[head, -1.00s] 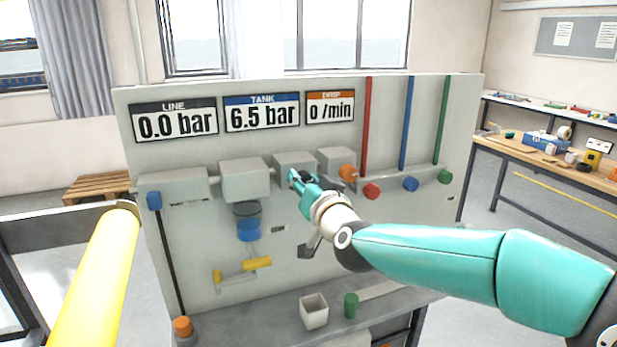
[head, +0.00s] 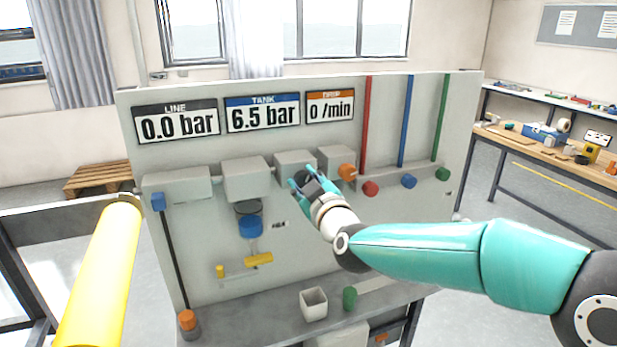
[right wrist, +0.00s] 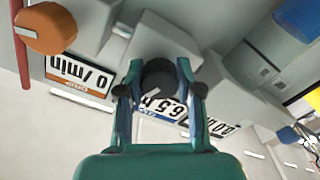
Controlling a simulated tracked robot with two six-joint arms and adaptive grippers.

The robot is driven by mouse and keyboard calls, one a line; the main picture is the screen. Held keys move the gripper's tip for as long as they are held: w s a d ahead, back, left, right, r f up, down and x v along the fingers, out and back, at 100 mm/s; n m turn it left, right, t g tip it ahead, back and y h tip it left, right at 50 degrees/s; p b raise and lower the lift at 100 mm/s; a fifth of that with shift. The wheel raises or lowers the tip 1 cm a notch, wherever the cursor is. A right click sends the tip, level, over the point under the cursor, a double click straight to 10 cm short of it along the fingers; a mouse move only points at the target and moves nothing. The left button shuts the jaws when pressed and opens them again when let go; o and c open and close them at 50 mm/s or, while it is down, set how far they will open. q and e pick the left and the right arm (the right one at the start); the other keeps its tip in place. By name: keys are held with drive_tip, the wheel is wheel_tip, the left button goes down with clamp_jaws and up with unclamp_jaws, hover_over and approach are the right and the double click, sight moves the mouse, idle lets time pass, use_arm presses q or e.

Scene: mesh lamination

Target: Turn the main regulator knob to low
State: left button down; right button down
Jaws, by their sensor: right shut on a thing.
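The dark round regulator knob (head: 303,176) sits on the front of a grey box (head: 294,162) on the panel, below the readouts. My right gripper (head: 300,178) is at this knob, with one finger on each side of it. In the right wrist view the black knob (right wrist: 157,75) lies between the two fingertips, with a pale mark on its face. The fingers are shut on it and partly hide it in the head view. The line readout (head: 177,124) shows 0.0 bar and the tank readout (head: 262,113) 6.5 bar. My left gripper is out of view.
An orange knob (head: 346,171) is close to the right of the gripper. Red (head: 370,188), blue (head: 409,181) and green (head: 442,174) knobs line the panel's right side. A filter bowl (head: 250,224) and yellow handle (head: 258,259) are lower left. A yellow bar (head: 100,275) is at left.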

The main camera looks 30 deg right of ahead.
drive_tip(key=shift+f+n+p, duration=0.2)
drive_tip(key=shift+n+p, duration=0.05)
drive_tip(key=shift+n, duration=0.85)
drive_tip(key=shift+f+n+p, duration=0.2)
drive_tip(key=shift+n+p, duration=0.05)
drive_tip(key=shift+n, duration=0.85)
drive_tip(key=c, duration=0.9)
unclamp_jaws()
drive_tip(key=shift+d, duration=0.1)
drive_tip(key=shift+o, duration=0.8)
drive_tip(key=shift+r, duration=0.2)
drive_tip(key=shift+s, duration=0.15)
